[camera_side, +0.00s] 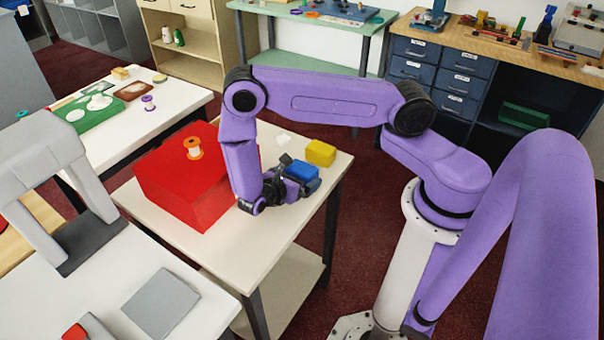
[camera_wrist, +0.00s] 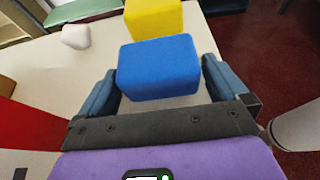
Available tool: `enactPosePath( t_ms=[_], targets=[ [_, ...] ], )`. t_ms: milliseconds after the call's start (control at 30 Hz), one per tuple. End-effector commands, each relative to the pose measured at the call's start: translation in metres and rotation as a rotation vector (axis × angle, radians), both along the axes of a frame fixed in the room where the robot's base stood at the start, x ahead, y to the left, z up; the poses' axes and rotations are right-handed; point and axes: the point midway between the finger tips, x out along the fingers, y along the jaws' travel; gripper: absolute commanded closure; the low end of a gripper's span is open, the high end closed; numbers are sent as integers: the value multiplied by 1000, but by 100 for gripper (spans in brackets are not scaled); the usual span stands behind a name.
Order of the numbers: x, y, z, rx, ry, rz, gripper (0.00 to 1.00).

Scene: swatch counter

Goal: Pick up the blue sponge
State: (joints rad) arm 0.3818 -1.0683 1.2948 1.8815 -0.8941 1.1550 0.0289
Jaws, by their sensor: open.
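The blue sponge (camera_wrist: 158,70) is a small block on the white table. In the wrist view it sits between the two fingers of my gripper (camera_wrist: 160,90), with a narrow gap visible on each side. In the side view the blue sponge (camera_side: 303,171) shows at the end of my gripper (camera_side: 293,178), low over the table near its right edge. My gripper is open, with a finger on either side of the sponge.
A yellow block (camera_side: 320,153) stands just beyond the sponge, and a white lump (camera_side: 283,139) lies to its left. A large red box (camera_side: 165,190) with an orange-ended spool (camera_side: 194,148) on top stands left of my gripper. The table's edge is close on the right.

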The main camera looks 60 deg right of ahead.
Motion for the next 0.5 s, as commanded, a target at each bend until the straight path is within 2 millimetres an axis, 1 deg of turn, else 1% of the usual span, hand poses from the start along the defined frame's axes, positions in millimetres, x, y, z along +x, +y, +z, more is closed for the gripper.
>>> enactPosePath(
  t_ms=[167, 200, 267, 300, 500],
  targets=[
    [0, 0, 0, 0, 0, 1, 0],
    [0, 0, 0, 0, 0, 1, 6],
    [0, 0, 0, 0, 1, 1, 26],
    [0, 0, 0, 0, 1, 1, 39],
    [0, 0, 0, -1, 1, 1, 40]
  ],
)
